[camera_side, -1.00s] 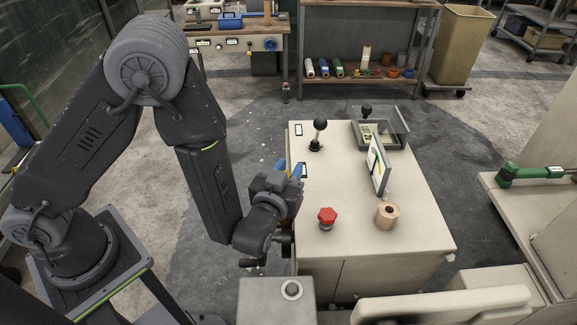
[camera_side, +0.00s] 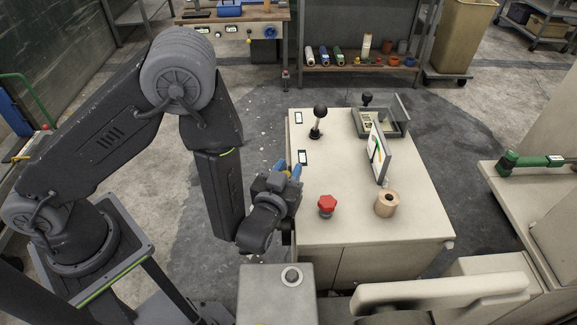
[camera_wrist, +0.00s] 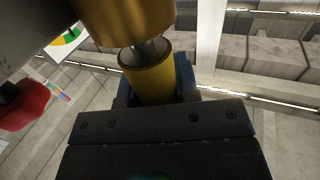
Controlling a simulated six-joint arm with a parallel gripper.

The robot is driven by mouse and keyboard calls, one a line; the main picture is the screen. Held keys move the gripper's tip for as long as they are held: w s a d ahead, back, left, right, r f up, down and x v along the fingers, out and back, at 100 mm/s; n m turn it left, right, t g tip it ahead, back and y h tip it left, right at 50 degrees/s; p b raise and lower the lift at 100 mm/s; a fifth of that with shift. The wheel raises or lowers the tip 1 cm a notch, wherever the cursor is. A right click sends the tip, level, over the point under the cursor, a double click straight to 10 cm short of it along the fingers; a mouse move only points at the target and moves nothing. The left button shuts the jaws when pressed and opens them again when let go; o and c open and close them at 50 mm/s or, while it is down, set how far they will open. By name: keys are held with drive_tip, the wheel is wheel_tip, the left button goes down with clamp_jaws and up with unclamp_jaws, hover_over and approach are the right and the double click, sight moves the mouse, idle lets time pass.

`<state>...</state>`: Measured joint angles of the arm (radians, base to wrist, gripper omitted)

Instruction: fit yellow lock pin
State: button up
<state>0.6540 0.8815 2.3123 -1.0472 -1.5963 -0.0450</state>
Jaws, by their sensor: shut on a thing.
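My gripper (camera_side: 287,169) is beside the left edge of the pale cabinet in the side view, its blue fingertips pointing up. In the wrist view, the blue fingers (camera_wrist: 152,88) are shut around a yellow cylinder (camera_wrist: 150,80), which looks like the yellow lock pin. A grey metal shaft (camera_wrist: 150,48) shows at its far end, below a larger golden-brown cylinder (camera_wrist: 125,20). I cannot tell whether the shaft is inside that cylinder. The pin is not visible in the side view.
A grey box (camera_side: 268,300) stands close in front of my gripper.

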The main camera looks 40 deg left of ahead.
drive_tip(key=shift+f, duration=0.65)
drive_tip(key=o, duration=1)
